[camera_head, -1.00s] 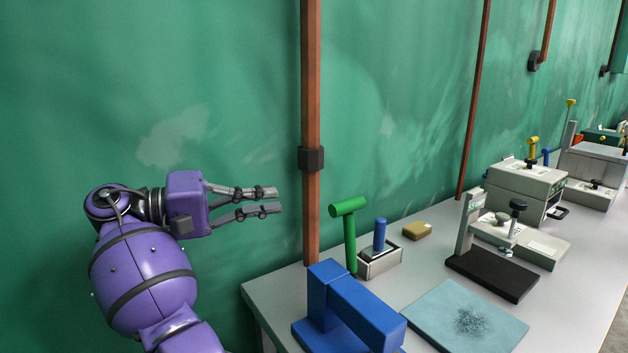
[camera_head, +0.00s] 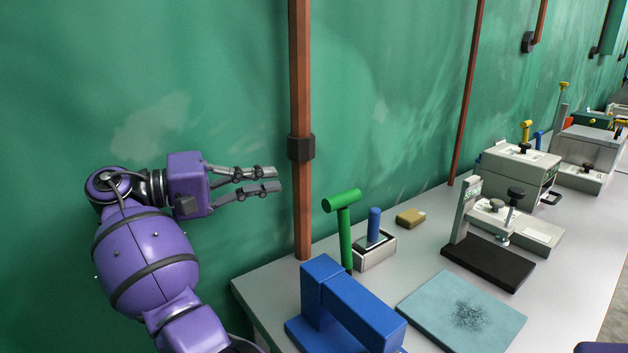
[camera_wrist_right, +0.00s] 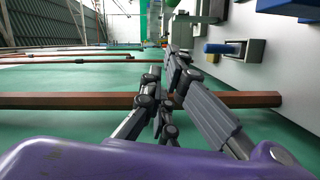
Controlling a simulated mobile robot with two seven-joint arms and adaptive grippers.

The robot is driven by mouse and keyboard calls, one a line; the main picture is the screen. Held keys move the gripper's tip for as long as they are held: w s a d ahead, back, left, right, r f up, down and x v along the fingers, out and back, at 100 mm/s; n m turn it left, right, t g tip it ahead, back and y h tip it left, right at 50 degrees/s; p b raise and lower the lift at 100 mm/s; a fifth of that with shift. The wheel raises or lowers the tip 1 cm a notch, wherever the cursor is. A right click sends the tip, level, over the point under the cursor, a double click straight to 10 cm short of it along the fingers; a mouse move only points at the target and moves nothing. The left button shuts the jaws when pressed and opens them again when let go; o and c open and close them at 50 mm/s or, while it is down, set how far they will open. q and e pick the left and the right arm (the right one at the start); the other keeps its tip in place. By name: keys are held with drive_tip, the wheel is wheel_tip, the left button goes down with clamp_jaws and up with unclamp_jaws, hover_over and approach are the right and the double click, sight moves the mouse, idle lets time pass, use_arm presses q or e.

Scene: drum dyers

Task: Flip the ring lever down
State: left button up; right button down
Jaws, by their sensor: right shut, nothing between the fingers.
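I cannot tell which lever is the ring lever; no clear ring shows. A green upright lever with a crossbar top (camera_head: 345,238) stands near the table's far-left corner. A short blue upright handle (camera_head: 374,224) rises from a small metal box (camera_head: 375,254) beside it. Small yellow (camera_head: 526,130) and blue (camera_head: 539,140) upright levers stand on the machines farther back. My right gripper (camera_head: 279,180) is shut and empty, left of the green lever and apart from it, beside the brown pipe. Its fingers also show in the right wrist view (camera_wrist_right: 173,65). My left gripper is not in view.
A brown pipe (camera_head: 301,90) stands upright along the green wall, close to my fingertips. On the table (camera_head: 415,270) are a blue block-shaped stand (camera_head: 345,310), a teal pad (camera_head: 463,312), a tan block (camera_head: 411,217) and a clamp on a black base (camera_head: 487,265).

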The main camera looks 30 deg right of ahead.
drive_tip(key=s+d+f+p, duration=0.1)
drive_tip(key=s+d, duration=0.3)
drive_tip(key=d, duration=0.4)
drive_tip(key=shift+s+p, duration=0.3)
drive_tip(key=shift+p, duration=0.4)
drive_tip(key=shift+d, duration=0.1)
